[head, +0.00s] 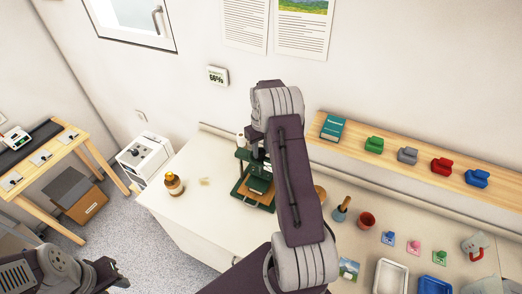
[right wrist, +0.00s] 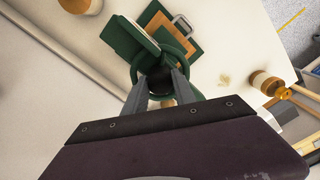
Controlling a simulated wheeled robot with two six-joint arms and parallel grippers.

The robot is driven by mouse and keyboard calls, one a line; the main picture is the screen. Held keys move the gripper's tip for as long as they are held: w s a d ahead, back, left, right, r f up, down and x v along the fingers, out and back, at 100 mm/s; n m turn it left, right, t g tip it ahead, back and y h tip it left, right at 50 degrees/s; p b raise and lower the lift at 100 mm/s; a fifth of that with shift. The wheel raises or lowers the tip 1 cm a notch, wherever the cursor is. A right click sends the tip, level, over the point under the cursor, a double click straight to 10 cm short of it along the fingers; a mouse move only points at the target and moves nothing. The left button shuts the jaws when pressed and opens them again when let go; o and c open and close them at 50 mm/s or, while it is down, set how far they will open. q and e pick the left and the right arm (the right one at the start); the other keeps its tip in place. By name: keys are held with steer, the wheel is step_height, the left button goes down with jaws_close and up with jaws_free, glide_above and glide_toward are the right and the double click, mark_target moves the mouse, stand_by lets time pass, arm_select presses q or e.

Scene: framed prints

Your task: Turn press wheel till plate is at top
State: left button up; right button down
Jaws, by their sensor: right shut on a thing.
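The green press (head: 256,190) stands on the white worktop, partly hidden behind my right arm in the head view. In the right wrist view its green ring-shaped wheel (right wrist: 188,52) lies around a dark hub. My right gripper (right wrist: 161,82) is shut on the near part of this wheel. Green press plates (right wrist: 128,37) show beyond the wheel, along with a brown board and a metal handle (right wrist: 182,25). The plate's exact height is hard to judge from above. My left gripper (head: 108,272) is at the lower left of the head view, away from the press; its jaws are unclear.
A shelf (head: 400,165) with coloured items runs along the wall. The worktop's left front is clear.

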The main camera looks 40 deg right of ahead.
mark_target(261, 149)
steer(key=shift+w+r, duration=0.15)
steer(key=c, duration=1.3)
jaws_free()
step_height(261, 149, up, 9)
steer(key=b, duration=0.3)
